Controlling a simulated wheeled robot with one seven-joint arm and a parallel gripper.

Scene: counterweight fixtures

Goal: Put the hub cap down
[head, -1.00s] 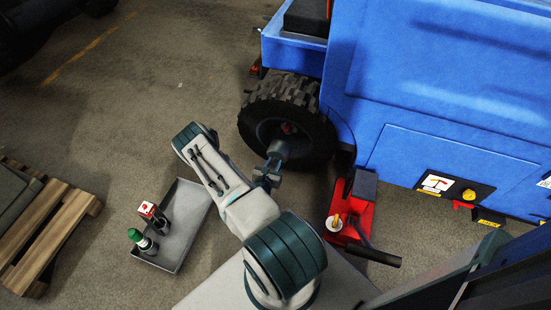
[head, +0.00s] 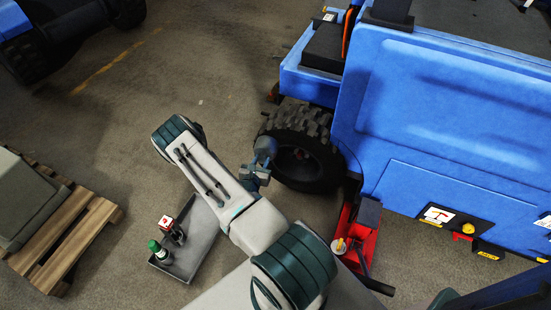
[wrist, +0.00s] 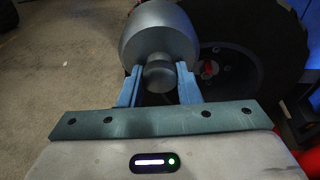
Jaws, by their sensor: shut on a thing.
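The hub cap is a grey dome with a round knob, large in the wrist view (wrist: 158,35). My gripper (wrist: 158,78) is shut on its knob, with a blue finger on each side. In the head view my gripper (head: 257,172) holds the hub cap (head: 265,146) in the air at the left side of the black wheel (head: 318,168). The cap looks apart from the wheel's hub, whose red centre (wrist: 208,69) is uncovered in the wrist view. My gripper partly hides the cap in the head view.
A grey tray (head: 207,229) on the floor holds a green-capped bottle (head: 159,247) and a red-and-white-topped item (head: 170,228). A red jack (head: 362,235) stands by the blue vehicle (head: 440,100). A wooden pallet (head: 70,240) lies left.

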